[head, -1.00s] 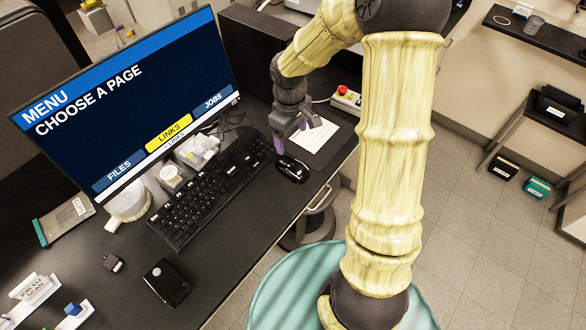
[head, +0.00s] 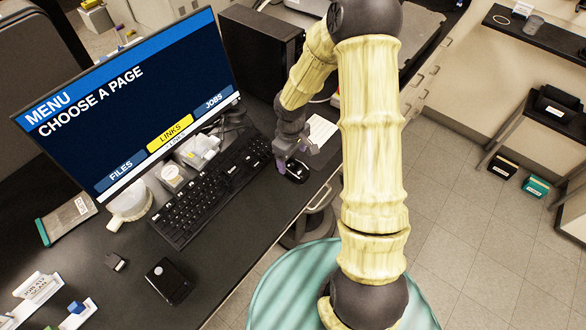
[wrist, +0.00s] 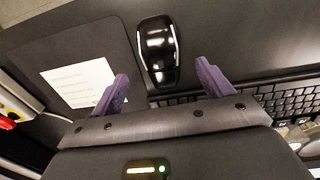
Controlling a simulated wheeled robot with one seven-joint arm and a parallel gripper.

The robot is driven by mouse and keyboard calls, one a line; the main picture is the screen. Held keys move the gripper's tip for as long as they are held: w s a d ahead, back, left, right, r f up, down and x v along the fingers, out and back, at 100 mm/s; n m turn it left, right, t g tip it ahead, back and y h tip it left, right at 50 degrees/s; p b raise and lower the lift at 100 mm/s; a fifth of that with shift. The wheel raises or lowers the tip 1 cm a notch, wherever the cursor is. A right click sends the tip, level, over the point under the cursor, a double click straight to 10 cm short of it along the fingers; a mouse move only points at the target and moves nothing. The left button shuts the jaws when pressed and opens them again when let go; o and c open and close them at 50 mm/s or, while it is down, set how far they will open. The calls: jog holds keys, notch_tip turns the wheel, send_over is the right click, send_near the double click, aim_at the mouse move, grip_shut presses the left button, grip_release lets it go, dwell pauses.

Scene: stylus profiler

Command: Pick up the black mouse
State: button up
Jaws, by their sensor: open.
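The black mouse (head: 297,171) lies on the dark desk just right of the keyboard's far end in the head view. In the wrist view the glossy mouse (wrist: 158,50) lies ahead of and between my two purple fingertips. My gripper (head: 293,160) is open and empty, low over the desk at the mouse. In the wrist view my gripper (wrist: 163,82) has its fingers spread wider than the mouse, one to each side of its near end. I cannot tell the exact height of the fingertips above the desk.
The black keyboard (head: 212,192) lies close beside the mouse. A white printed sheet (wrist: 80,82) lies on the other side, with a red-buttoned yellow box (wrist: 12,112) beyond it. The monitor (head: 125,100) stands behind the keyboard. The desk's front edge is close to the mouse.

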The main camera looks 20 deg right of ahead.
aim_at(291, 164)
jog(key=f, duration=0.2)
jog(key=f+p, duration=0.1)
jog(key=f, duration=0.2)
jog(key=shift+w+a, duration=0.15)
jog(key=shift+a, duration=0.05)
jog(key=c, duration=1.1)
